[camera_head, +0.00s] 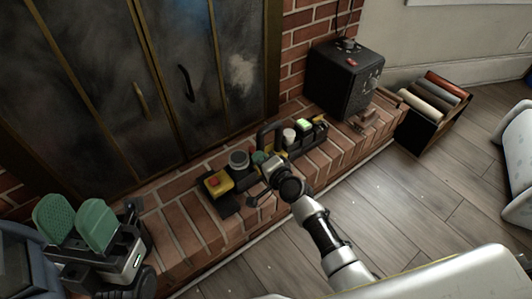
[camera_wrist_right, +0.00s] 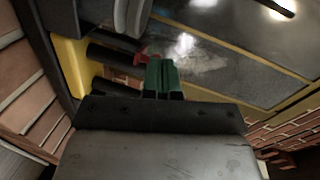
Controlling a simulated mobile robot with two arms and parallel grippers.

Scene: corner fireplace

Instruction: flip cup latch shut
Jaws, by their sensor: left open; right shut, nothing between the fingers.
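On the brick hearth in the head view is a group of small devices. It includes a yellow box with a red button (camera_head: 218,182) and a grey round cup-like part (camera_head: 238,158). I cannot tell which part is the cup latch. My right gripper (camera_head: 259,158) is just right of the grey part, partly hidden by its own wrist. In the right wrist view its green fingertips (camera_wrist_right: 162,77) are shut together and empty, close to a red-tipped dark rod (camera_wrist_right: 115,54) and a yellow part (camera_wrist_right: 70,62); contact is unclear. My left gripper (camera_head: 78,220) is open and empty at lower left.
Glass fireplace doors (camera_head: 165,70) stand behind the hearth. A black arched handle (camera_head: 268,133) and a white cup (camera_head: 289,136) are right of my right gripper. A black box (camera_head: 345,78) and a bin of rolls (camera_head: 432,112) stand further right. The wooden floor is mostly clear.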

